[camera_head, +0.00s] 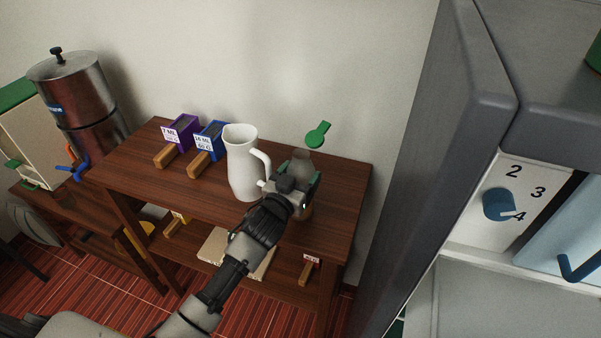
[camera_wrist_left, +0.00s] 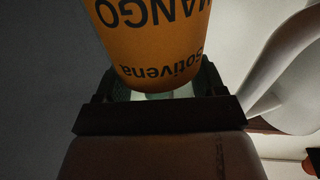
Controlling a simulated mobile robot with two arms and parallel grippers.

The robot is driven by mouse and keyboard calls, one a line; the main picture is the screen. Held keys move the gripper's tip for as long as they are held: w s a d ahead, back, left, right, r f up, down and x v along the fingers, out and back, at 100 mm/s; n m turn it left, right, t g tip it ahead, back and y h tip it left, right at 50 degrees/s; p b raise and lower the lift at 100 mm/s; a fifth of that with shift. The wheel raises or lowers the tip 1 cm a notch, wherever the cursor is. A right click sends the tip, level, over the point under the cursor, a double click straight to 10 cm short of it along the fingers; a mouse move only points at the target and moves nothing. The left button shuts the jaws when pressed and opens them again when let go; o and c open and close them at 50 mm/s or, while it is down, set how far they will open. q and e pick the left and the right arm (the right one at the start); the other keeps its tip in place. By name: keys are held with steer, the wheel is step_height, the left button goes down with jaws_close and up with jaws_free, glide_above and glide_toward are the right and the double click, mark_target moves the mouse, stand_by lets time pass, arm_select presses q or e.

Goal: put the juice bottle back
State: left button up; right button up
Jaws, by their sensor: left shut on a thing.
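The juice bottle shows in the left wrist view as an orange label (camera_wrist_left: 150,40) with the upside-down words "MANGO" and "Sotivena". In the head view only its pale upper part (camera_head: 302,155) shows above my gripper; the rest is mostly hidden. My left gripper (camera_head: 292,190) is shut on the bottle, at the right end of the wooden table's top (camera_head: 338,190). I cannot tell whether the bottle's base touches the wood. A white jug (camera_head: 241,165) stands just left of the gripper, its handle facing the bottle. My right gripper is not in view.
Purple (camera_head: 181,130) and blue (camera_head: 210,138) labelled boxes with wooden handles stand left of the jug. A metal urn (camera_head: 77,95) stands far left. A grey cabinet (camera_head: 440,110) rises at right.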

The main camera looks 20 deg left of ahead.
arm_select(q)
steer(key=shift+f, duration=0.15)
steer(key=o, duration=1.4)
steer(key=shift+s, duration=0.35)
steer(key=s+a+b, duration=0.2)
steer(key=s, duration=0.9)
steer(key=shift+f+b, duration=0.25)
steer(key=shift+b, duration=0.1)
steer(key=shift+a, duration=0.1)
